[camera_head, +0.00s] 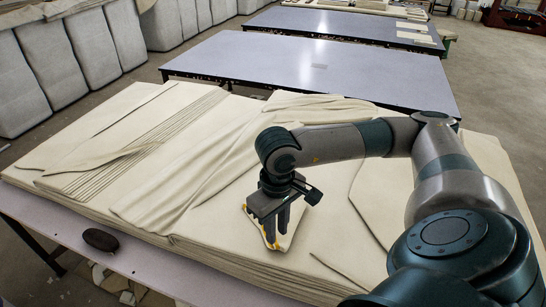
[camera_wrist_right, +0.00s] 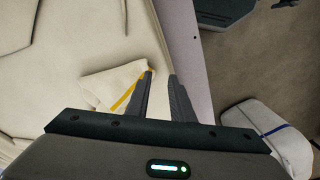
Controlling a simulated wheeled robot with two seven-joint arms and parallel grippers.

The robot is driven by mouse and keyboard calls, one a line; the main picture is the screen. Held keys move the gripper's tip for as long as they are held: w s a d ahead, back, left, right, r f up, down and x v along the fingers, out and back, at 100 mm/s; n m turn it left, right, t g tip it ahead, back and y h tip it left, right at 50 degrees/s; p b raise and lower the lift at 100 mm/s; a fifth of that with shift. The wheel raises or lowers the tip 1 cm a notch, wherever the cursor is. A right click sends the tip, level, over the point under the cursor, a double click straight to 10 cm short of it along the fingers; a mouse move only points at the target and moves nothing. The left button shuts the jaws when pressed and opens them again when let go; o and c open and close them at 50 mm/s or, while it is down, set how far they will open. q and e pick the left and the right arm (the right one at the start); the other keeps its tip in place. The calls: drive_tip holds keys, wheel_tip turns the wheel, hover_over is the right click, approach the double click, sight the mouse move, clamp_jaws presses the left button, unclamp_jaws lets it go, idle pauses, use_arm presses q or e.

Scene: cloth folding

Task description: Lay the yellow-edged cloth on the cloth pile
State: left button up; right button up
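The small cream cloth with a yellow edge (camera_head: 288,240) lies at the front edge of the big cream cloth pile (camera_head: 210,215), partly hidden by my right gripper. It also shows in the right wrist view (camera_wrist_right: 112,84), folded, with its yellow edge beside one finger. My right gripper (camera_head: 276,236) points down over this cloth. In the right wrist view its fingers (camera_wrist_right: 161,75) are apart, with no cloth visible clamped between them. Whether the fingertips touch the cloth I cannot tell. My left gripper is not in view.
The pile covers most of a lilac table (camera_head: 150,263), with a bare strip in front. A dark oval object (camera_head: 100,240) lies on that strip. Pale scraps with yellow (camera_head: 122,285) show below the front edge. An empty grey table (camera_head: 320,68) stands behind.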

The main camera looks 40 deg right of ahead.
drive_tip(key=shift+f, duration=0.1)
clamp_jaws()
drive_tip(key=w+f, duration=0.1)
drive_tip(key=f, duration=0.1)
drive_tip(key=w+d+f, duration=0.1)
drive_tip(key=w+f, duration=0.1)
drive_tip(key=f, duration=0.1)
drive_tip(key=shift+d+f, duration=0.25)
drive_tip(key=shift+f, duration=0.5)
wheel_tip(320, 180, down, 4)
drive_tip(key=b, duration=0.5)
drive_tip(key=shift+r, duration=0.1)
